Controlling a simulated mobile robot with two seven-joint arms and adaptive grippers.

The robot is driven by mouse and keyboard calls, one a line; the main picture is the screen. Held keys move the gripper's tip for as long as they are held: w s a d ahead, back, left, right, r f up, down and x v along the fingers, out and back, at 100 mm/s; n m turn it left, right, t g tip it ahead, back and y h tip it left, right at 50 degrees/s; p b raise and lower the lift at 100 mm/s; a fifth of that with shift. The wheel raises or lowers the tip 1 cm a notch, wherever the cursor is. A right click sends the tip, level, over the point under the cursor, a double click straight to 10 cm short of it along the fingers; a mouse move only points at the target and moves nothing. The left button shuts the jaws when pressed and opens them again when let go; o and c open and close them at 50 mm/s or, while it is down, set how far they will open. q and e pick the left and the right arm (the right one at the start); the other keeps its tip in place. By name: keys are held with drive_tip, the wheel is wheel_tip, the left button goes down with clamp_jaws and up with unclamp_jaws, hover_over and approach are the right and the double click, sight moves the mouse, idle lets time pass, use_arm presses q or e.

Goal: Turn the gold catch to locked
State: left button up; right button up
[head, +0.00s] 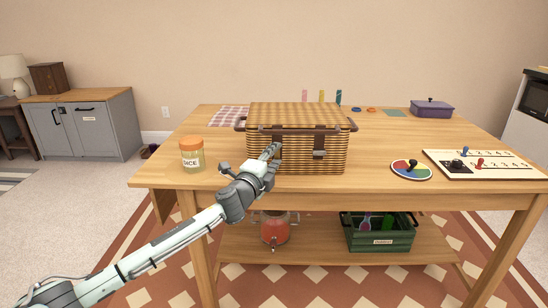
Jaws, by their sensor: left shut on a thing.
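A wicker basket (300,118) with a closed lid and dark handles stands on the wooden table. Two dark straps run down its front; the right strap (319,143) is in clear view. My left gripper (274,148) is at the front of the basket, at the lower part of the left strap (277,133). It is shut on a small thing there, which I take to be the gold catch. The fingers hide the catch, so I cannot see which way it is turned. My right gripper is not in view.
An orange-lidded jar (192,155) stands left of the basket, near my left arm. A coloured disc (411,169) with a knob and a white numbered board (487,164) lie on the right. A purple lidded dish (432,108) stands at the back right. A green crate (379,237) is on the lower shelf.

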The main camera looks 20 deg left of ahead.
use_arm(q)
drive_tip(key=o, duration=1.2)
drive_tip(key=shift+c, duration=0.2)
drive_tip(key=s+a, duration=0.1)
drive_tip(key=s, duration=1.1)
